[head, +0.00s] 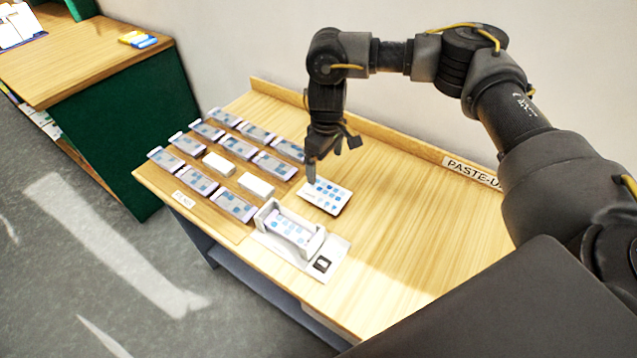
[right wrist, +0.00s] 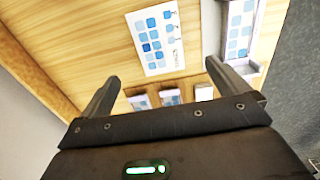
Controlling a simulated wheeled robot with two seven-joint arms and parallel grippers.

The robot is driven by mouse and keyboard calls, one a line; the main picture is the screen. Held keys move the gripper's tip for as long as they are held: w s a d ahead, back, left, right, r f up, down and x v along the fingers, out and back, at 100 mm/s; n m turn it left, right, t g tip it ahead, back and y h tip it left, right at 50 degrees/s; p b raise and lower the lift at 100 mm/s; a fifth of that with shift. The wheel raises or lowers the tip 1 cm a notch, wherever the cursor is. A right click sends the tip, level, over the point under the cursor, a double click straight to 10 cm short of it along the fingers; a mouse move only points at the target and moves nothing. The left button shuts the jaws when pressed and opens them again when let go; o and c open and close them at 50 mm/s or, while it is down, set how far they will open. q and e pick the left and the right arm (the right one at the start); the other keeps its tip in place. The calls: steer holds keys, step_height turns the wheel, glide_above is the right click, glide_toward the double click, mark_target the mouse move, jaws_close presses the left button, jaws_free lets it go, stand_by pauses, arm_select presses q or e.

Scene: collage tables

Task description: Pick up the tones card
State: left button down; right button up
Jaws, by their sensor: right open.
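The tones card (head: 326,196) is a white card with a grid of blue squares, lying on the wooden table below my right gripper. In the right wrist view the card (right wrist: 155,40) shows blue squares and small print along one edge, too blurred to read surely. It lies just beyond the fingertips, not between them. My right gripper (head: 332,160) is open and empty, its fingers pointing down close above the card. Its two spread fingers also show in the right wrist view (right wrist: 161,72). My left gripper is in neither view.
Several cards in shallow trays (head: 238,147) stand in rows left of the card, with two white blocks (head: 256,185) among them. A white holder (head: 317,252) with a card inside stands in front. A wall rises behind the table; its right side is clear.

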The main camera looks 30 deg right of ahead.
mark_target(325, 193)
step_height(325, 193, down, 6)
steer(key=shift+w+a+r, duration=0.1)
steer(key=shift+w+r, duration=0.05)
steer(key=shift+s+r, duration=0.1)
steer(key=shift+s, duration=0.1)
steer(key=shift+s+f, duration=0.1)
steer(key=shift+f, duration=0.1)
steer(key=f, duration=0.5)
steer(key=shift+w+d, duration=0.2)
steer(key=shift+w, duration=0.05)
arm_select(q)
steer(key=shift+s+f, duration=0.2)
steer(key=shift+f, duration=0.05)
arm_select(e)
steer(key=shift+r, duration=0.1)
steer(key=c, duration=0.9)
